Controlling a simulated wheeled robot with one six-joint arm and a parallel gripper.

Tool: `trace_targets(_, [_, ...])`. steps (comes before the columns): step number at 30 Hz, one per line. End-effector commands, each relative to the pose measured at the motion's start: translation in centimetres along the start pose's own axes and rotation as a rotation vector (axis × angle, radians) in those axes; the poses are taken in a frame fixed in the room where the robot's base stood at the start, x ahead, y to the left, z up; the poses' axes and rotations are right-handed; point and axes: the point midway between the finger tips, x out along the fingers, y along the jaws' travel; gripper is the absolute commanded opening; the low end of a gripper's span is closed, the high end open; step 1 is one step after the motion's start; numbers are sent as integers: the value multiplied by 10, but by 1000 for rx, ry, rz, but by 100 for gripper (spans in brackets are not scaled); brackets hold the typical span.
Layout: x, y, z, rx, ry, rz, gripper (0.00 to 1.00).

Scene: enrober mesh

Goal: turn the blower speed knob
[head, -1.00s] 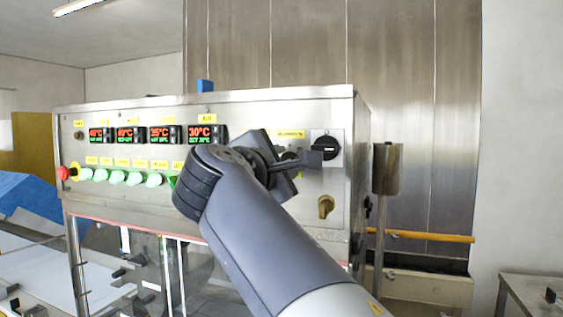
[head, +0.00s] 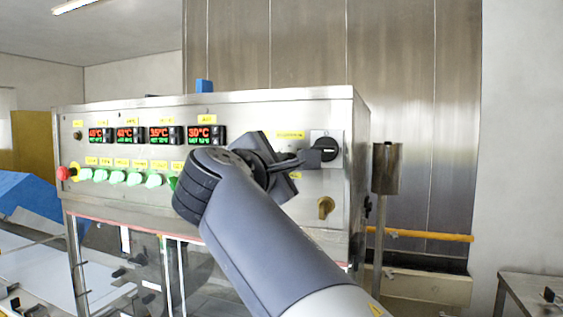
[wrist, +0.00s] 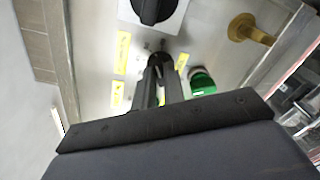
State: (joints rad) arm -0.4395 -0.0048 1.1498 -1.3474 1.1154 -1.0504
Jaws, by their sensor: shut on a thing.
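The control panel (head: 130,192) is a steel box front with displays, lamps and knobs. The blower speed knob (wrist: 157,59) is a small dark knob near yellow labels, between a black rotary switch and a green lamp in the wrist view. My gripper (wrist: 160,80) is shut on it, its two dark fingers reaching to the panel. The fingertips cover most of the knob, so its pointer cannot be read. In the head view my gripper (head: 285,158) is at the panel's right part and hides the knob.
A black rotary switch (head: 328,148) is close right of my gripper, with a brass knob (head: 325,207) below it. Green lamps (head: 120,177), a red button (head: 64,173) and red-green displays (head: 160,135) line the left. A steel post (head: 386,168) stands right of the panel.

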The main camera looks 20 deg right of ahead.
Motion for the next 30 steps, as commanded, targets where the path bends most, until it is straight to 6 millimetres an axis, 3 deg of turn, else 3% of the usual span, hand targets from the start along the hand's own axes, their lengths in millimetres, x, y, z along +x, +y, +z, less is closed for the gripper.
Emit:
trace_targets(21, [0,1,0,-512,0,-1,0])
trace_targets(30, [0,1,-1,-635,0,-1,0])
